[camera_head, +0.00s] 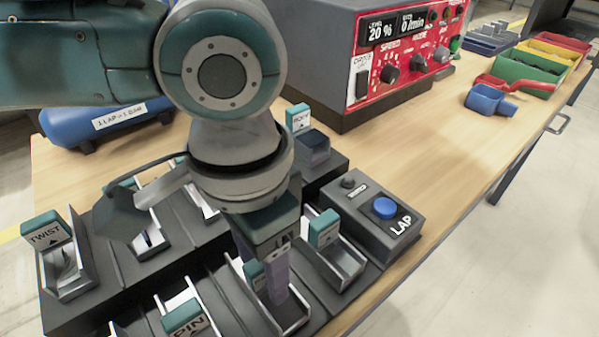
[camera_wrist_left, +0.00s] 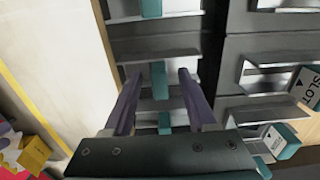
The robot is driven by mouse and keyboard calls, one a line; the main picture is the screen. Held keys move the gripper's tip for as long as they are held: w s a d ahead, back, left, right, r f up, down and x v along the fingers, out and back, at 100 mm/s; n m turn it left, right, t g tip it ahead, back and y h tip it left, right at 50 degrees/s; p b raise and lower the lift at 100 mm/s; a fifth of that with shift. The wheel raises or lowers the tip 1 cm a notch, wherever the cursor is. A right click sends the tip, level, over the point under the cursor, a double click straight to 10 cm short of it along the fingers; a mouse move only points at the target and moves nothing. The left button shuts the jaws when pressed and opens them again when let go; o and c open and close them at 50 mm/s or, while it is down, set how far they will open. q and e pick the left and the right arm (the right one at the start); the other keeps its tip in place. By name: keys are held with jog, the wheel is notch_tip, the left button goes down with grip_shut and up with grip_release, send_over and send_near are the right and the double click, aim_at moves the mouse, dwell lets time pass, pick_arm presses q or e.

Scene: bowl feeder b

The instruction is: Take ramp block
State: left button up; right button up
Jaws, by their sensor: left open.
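No readable label marks the ramp block, so I cannot tell for certain which piece it is. My left gripper (camera_head: 277,292) points down into a front slot of the dark block rack (camera_head: 215,240). A teal-topped piece (camera_head: 254,274) stands in that slot, close beside the fingers. In the left wrist view, the left gripper (camera_wrist_left: 159,78) is open, its two purple fingers apart, with a teal part (camera_wrist_left: 160,82) showing between them. Whether the fingers touch it is unclear. My arm hides part of the rack. My right gripper is not in view.
Nearby slots hold the TWIST block (camera_head: 46,232), the PIN block (camera_head: 186,318) and another teal-topped block (camera_head: 323,229). A LAP button box (camera_head: 372,218) stands to the right. A red control unit (camera_head: 370,60) stands behind.

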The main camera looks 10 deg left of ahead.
pick_arm(q)
jog(key=shift+c, duration=0.3)
grip_shut()
dwell(0.4)
